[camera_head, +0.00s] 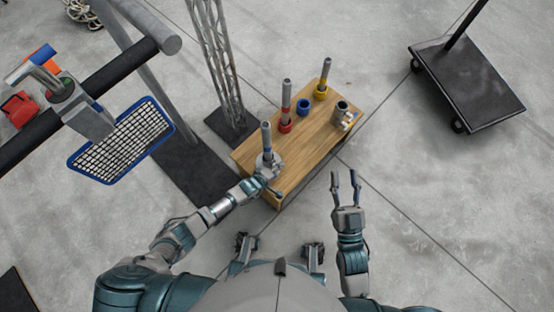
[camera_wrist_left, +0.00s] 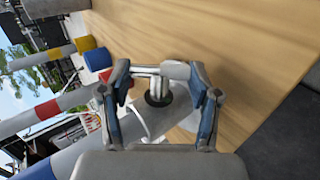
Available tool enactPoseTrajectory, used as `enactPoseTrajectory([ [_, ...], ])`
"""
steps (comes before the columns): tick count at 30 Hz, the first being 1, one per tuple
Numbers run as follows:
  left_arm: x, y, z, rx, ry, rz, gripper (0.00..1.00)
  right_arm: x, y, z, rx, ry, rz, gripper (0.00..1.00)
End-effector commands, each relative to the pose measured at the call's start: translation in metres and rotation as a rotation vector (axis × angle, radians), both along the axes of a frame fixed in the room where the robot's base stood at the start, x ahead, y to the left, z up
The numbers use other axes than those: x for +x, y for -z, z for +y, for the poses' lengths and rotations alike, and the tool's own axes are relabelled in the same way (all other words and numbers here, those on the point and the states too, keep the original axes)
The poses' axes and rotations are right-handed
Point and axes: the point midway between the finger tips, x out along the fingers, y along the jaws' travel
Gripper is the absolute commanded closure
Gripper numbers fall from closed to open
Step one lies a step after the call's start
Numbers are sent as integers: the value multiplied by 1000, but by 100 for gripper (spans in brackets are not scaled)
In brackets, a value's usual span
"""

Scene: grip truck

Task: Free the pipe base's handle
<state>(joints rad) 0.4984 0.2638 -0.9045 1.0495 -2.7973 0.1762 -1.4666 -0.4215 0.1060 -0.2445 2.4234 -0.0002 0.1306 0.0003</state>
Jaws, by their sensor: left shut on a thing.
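A grey pipe base (camera_head: 277,160) sits on the near-left end of the wooden table, with a grey pipe (camera_head: 266,136) standing upright in it. My left gripper (camera_head: 270,183) reaches this base from the near side. In the left wrist view its two fingers (camera_wrist_left: 160,100) are closed around a light grey handle piece (camera_wrist_left: 158,70) in front of the grey base (camera_wrist_left: 178,108). The fingertips partly hide the handle's ends, and the base's far side is hidden. My right gripper (camera_head: 345,182) is open and empty, right of the table and above the floor.
A truss post (camera_head: 212,60) stands left. A black cart (camera_head: 465,85) stands right, with open floor between.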

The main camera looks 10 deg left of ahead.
Motion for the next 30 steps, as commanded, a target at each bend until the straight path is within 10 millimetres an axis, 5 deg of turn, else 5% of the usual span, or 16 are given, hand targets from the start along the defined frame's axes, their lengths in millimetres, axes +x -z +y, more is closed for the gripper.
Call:
enactPoseTrajectory([
  [1, -3, 3, 1, 4, 0, 8, 72, 0, 1, 0, 0, 0, 0, 60],
  [2, -3, 4, 1, 4, 0, 8, 30, 0, 0, 0, 0, 0, 0, 60],
  [4, -3, 3, 1, 4, 0, 7, 13, 0, 0, 0, 0, 0, 0, 60],
  [17, -4, -1, 3, 1, 0, 3, 12, -2, -3, -1, 0, 1, -7, 60],
  [30, -53, -48, 38, 2, 0, 5, 12, -2, -2, 0, 0, 1, -5, 60],
])
